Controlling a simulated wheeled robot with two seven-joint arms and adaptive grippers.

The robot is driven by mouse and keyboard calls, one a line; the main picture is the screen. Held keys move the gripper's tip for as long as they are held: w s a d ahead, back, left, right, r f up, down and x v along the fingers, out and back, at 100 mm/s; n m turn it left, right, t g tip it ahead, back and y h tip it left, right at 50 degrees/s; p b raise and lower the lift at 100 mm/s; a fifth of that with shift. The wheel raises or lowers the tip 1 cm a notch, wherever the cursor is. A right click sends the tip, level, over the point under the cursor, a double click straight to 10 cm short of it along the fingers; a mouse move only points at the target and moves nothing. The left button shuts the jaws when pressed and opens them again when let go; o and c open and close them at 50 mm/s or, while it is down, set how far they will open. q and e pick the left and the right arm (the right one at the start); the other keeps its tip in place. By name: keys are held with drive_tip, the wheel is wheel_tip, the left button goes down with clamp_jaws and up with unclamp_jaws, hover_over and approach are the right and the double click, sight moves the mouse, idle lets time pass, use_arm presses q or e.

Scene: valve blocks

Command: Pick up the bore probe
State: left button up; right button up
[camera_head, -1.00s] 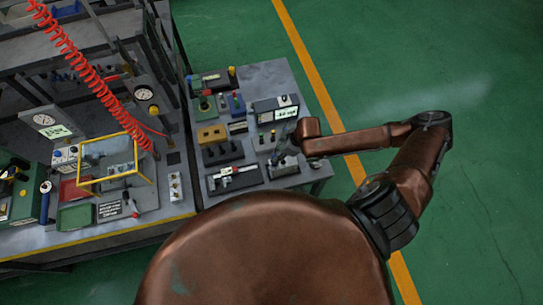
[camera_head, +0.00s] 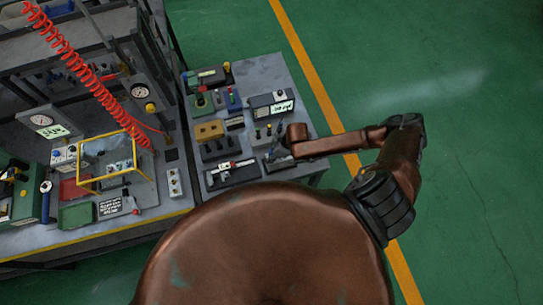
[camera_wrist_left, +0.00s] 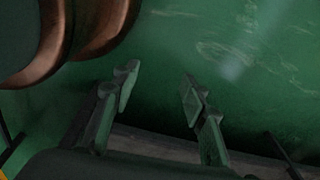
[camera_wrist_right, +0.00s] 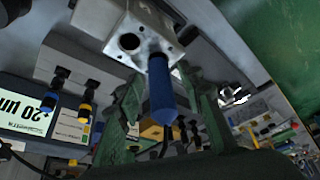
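The bore probe (camera_wrist_right: 160,88), with a blue handle, is held in a pale metal block (camera_wrist_right: 145,38) in the right wrist view. The block also has an empty dark round hole. My right gripper (camera_wrist_right: 164,98) is open, with one green finger on each side of the blue handle and gaps visible between. In the head view my right gripper (camera_head: 277,146) is over the right front of the bench, and my arm partly hides the block there. My left gripper (camera_wrist_left: 158,88) is open and empty, over the green floor.
The bench (camera_head: 262,72) carries a grey gauge box with a display (camera_head: 272,106), a yellow block (camera_head: 209,131) and a tray with a caliper-like tool (camera_head: 231,173). A display unit (camera_wrist_right: 27,106) is close at left in the right wrist view. Open floor lies right of the bench.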

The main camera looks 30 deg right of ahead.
clamp_jaws()
drive_tip(key=shift+r, duration=0.15)
idle(0.4)
